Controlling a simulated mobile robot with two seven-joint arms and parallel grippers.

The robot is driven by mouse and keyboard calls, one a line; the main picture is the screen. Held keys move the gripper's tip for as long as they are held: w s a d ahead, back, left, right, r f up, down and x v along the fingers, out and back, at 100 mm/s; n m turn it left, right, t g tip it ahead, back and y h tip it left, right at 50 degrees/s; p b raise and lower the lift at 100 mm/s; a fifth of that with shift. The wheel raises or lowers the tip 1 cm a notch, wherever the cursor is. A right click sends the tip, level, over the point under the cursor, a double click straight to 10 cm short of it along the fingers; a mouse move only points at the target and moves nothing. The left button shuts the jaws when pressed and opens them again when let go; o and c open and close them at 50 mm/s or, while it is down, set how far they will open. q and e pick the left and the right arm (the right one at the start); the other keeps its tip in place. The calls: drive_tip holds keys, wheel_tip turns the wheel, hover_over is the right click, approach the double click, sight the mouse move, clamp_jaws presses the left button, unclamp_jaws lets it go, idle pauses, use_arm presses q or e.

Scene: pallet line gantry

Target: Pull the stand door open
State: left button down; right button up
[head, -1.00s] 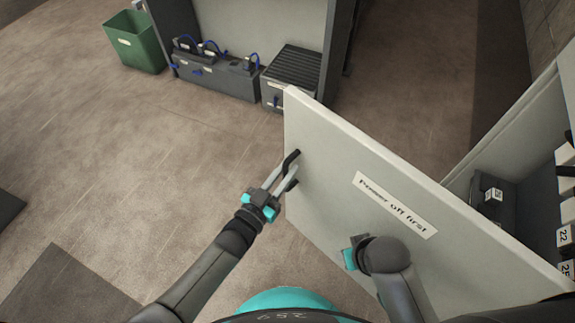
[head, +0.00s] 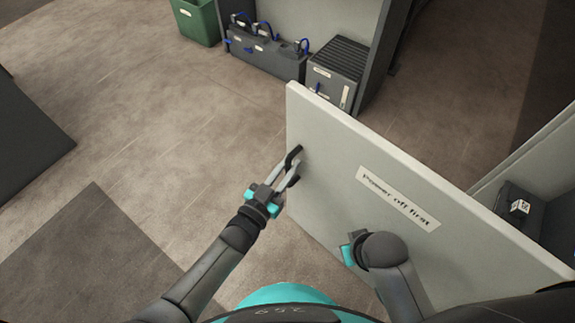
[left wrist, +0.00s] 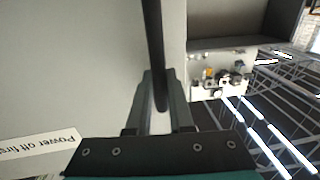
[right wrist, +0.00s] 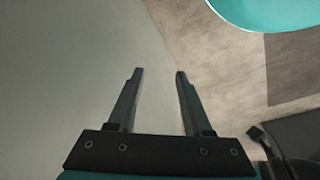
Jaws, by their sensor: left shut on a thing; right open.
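The stand door (head: 335,185) is a pale grey panel standing open at an angle, with a "Power off first" label (head: 398,198) on it. Its dark bar handle (head: 293,157) is near the free edge; it also shows in the left wrist view (left wrist: 153,45). My left gripper (head: 287,172) is shut on the handle, with a finger on each side of the bar (left wrist: 160,95). My right gripper (right wrist: 155,75) is open and empty, close to the door face; in the head view its arm hides its fingers.
The stand's interior (head: 555,160) shows at the right, with a dark box (head: 522,208) inside. Behind the door are a grey box with a ribbed top (head: 337,68), dark units with blue cables (head: 262,50) and a green bin (head: 196,20).

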use_arm(q)
drive_tip(key=c, duration=0.8)
unclamp_jaws()
drive_tip(key=shift+s, duration=0.1)
drive_tip(key=shift+s+a, duration=0.15)
drive_tip(key=shift+a, duration=0.05)
drive_tip(key=p+v, duration=0.4)
drive_tip(key=v, duration=1)
drive_tip(key=shift+s+a, duration=0.25)
use_arm(e)
drive_tip(key=s+d+f, duration=0.1)
drive_tip(key=s+f, duration=0.2)
drive_tip(key=f, duration=0.4)
drive_tip(key=shift+s+d+f+g, duration=0.15)
drive_tip(key=shift+s+d+g, duration=0.25)
